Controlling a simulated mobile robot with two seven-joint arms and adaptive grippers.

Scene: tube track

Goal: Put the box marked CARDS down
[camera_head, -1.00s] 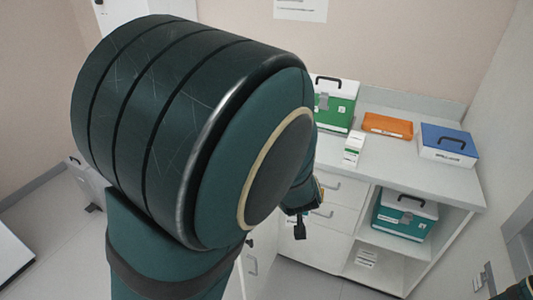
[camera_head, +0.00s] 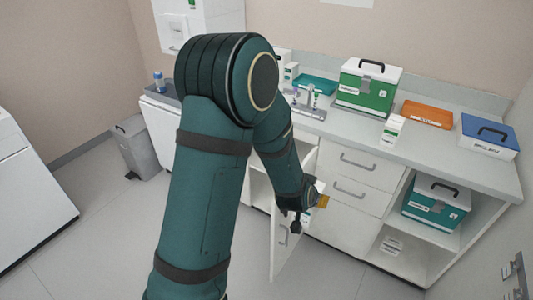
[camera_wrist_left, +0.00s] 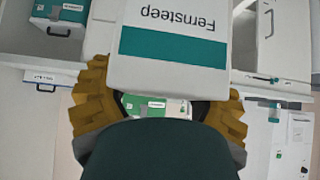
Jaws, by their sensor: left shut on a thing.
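My left gripper (camera_head: 308,203) is in front of the drawers, below the counter's front edge. In the left wrist view its yellow-brown fingers (camera_wrist_left: 158,105) are shut on a white box (camera_wrist_left: 165,75) with a teal band. The face I see reads "Fernsteep", upside down; I can read no CARDS marking on it. My right gripper is not in view.
The counter (camera_head: 455,177) carries a green case (camera_head: 366,95), an orange tray (camera_head: 427,114), a blue box (camera_head: 489,137) and a small white-green carton (camera_head: 392,130). A teal case (camera_head: 435,205) stands in the open shelf. A cabinet door (camera_head: 283,245) stands open near the gripper.

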